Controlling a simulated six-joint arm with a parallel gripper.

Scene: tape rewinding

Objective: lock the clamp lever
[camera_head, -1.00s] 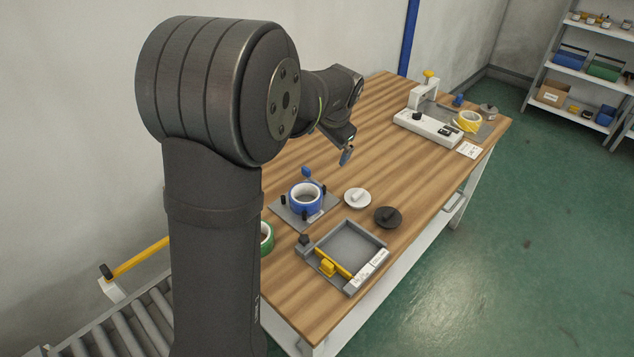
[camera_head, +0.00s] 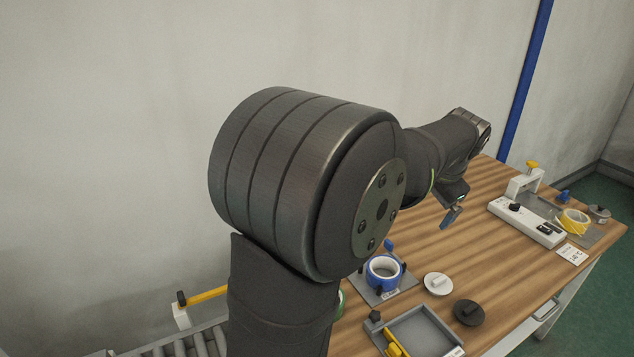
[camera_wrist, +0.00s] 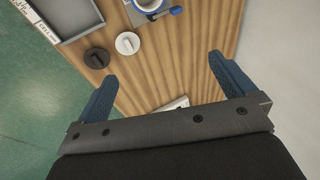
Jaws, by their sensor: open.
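The clamp fixture (camera_head: 402,285) is a grey plate with black posts, holding a blue tape roll (camera_head: 384,272). A blue-tipped lever (camera_head: 388,245) stands raised at its back edge; whether this is the clamp lever I cannot tell for sure. Part of the fixture also shows at the top of the wrist view, with the blue lever tip (camera_wrist: 176,10) there. My gripper (camera_head: 451,217) hangs above the table, behind and to the right of the fixture. In the wrist view its two blue fingers (camera_wrist: 163,70) are wide apart with nothing between them.
A white disc (camera_head: 438,284) and a black disc (camera_head: 468,312) lie right of the fixture. A grey tray (camera_head: 425,335) with a yellow handle stands in front. A white machine (camera_head: 525,222) and a yellow tape roll (camera_head: 572,222) are at the far right. Bare wood lies under my gripper.

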